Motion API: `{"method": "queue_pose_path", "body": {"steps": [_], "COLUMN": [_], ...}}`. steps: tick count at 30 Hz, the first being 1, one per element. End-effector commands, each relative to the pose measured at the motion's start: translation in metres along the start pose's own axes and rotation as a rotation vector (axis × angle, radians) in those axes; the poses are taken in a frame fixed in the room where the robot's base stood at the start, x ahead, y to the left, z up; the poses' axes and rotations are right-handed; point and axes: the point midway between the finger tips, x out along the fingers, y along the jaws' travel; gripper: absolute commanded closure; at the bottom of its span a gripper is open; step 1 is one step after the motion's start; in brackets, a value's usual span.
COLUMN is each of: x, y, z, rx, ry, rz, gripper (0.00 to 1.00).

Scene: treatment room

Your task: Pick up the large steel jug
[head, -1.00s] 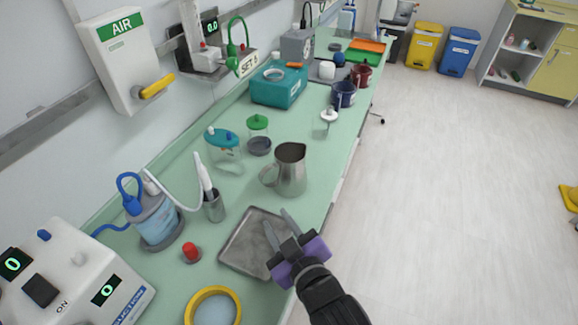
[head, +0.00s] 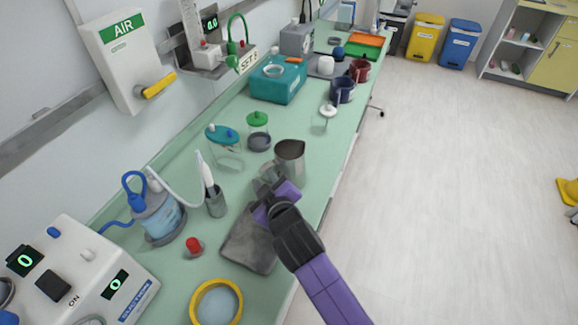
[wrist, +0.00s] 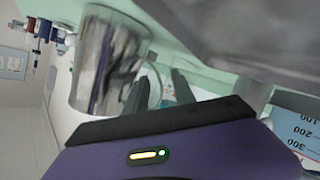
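The large steel jug (head: 291,152) stands upright on the green counter, its lower left side and handle mostly hidden by my gripper in the head view. My gripper (head: 266,180) is just in front of the jug, at its handle side. In the wrist view the jug (wrist: 108,60) fills the upper left, with its curved handle (wrist: 153,84) pointing toward my gripper (wrist: 160,92). The two dark fingers are apart, and the handle shows between or just beyond their tips. I cannot tell whether they touch it.
A flat steel tray (head: 245,245) lies below my arm. A steel cup with white handpieces (head: 215,202), a teal-lidded jar (head: 224,145) and a green-lidded jar (head: 258,130) stand left of the jug. The counter's right edge is close by.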

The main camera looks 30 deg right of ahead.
Motion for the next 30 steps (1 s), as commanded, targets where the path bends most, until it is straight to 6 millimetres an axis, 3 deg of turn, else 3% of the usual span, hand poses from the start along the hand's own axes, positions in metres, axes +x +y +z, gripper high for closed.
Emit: {"method": "queue_pose_path", "body": {"steps": [9, 14, 15, 30], "x": [0.0062, 0.0061, 0.0061, 0.0059], "y": [-0.0005, -0.0005, -0.0005, 0.0], "z": [0.0, 0.0001, 0.0001, -0.0002], "rx": [0.001, 0.001, 0.001, 0.0], "ry": [0.001, 0.001, 0.001, 0.001], "rz": [-0.001, -0.001, -0.001, 0.0], "gripper": [0.69, 0.98, 1.0, 1.0]}}
